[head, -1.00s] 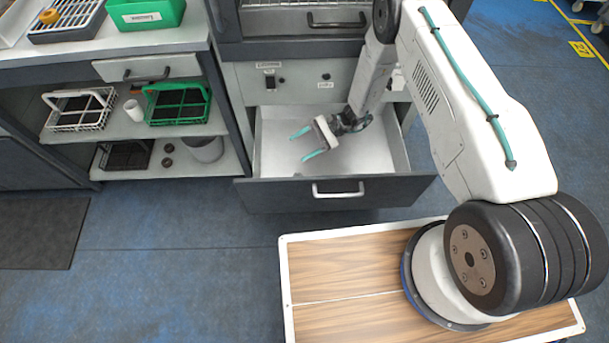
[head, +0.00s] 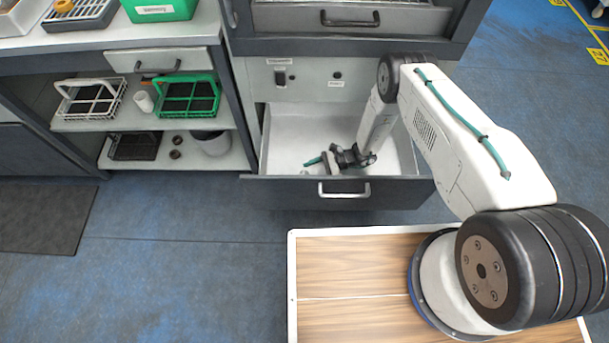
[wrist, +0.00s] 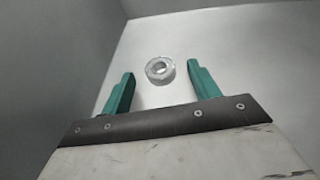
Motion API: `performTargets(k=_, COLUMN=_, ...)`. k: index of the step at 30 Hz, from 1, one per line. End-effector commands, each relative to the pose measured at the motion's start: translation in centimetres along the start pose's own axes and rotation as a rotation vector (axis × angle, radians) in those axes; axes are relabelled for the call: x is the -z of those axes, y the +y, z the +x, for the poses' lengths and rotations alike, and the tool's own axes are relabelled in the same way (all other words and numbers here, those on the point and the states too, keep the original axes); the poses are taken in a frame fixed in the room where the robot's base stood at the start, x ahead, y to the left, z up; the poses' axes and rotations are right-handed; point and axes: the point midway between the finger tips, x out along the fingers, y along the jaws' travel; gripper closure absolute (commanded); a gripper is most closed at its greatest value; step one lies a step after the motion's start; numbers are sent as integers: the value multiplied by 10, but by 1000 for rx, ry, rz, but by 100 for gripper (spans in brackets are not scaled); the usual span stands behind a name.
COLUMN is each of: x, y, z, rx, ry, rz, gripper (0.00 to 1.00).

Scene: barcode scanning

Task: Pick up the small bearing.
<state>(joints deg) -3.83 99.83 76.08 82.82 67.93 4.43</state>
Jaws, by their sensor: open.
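The small bearing (wrist: 160,70) is a silvery ring lying on the pale floor of the open drawer (head: 285,143). In the wrist view it sits between the tips of the two teal fingers, with a gap on each side. My gripper (head: 313,161) is open and low inside the drawer, its fingers pointing left in the head view. It also shows in the wrist view (wrist: 161,80), with nothing held.
The drawer's front panel (head: 250,193) and side walls stand close around my gripper. At left, shelves hold a white crate (head: 88,98), a green crate (head: 187,98), a white cup (head: 144,102) and a grey bin (head: 211,144). The blue floor in front is mostly clear.

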Motion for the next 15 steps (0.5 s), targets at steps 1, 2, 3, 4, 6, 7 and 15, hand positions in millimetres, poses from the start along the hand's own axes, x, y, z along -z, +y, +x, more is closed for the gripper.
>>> performTargets(k=1, x=0, y=0, z=5, rx=-1, ry=0, rz=-1, gripper=39)
performTargets(k=2, x=0, y=0, z=7, rx=0, ry=0, rz=-1, gripper=39)
performTargets(k=3, x=0, y=0, z=8, rx=1, ry=0, rz=0, gripper=39)
performTargets(k=4, x=0, y=0, z=8, rx=1, ry=0, rz=0, gripper=39)
performTargets(k=6, x=0, y=0, z=8, rx=2, ry=0, rz=0, gripper=39)
performTargets(k=7, x=0, y=0, z=7, rx=1, ry=0, rz=0, gripper=39)
performTargets(k=15, x=0, y=0, z=7, rx=1, ry=0, rz=0, gripper=88)
